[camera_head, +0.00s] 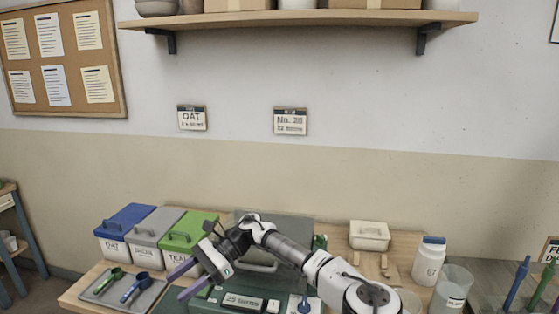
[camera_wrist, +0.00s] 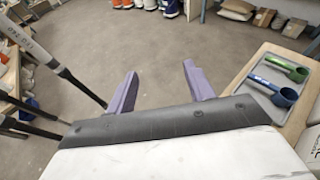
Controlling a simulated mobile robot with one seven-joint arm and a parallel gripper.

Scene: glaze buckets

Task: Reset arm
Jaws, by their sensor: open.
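My gripper (camera_head: 184,280) is open and empty. It hangs over the front left part of the wooden table, just right of the grey tray, with its purple fingers pointing left. In the wrist view its two purple fingers (camera_wrist: 156,85) are spread wide, with only floor showing beyond them. My arm reaches in from the lower right in the head view and bends down to the gripper.
A grey tray (camera_head: 150,293) holds a green scoop (camera_head: 112,280) and a blue scoop (camera_head: 135,288). Blue (camera_head: 127,220), grey (camera_head: 158,224) and green (camera_head: 190,230) lidded buckets stand behind. A white jar (camera_head: 429,262) stands right. A shelf (camera_head: 300,19) hangs above.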

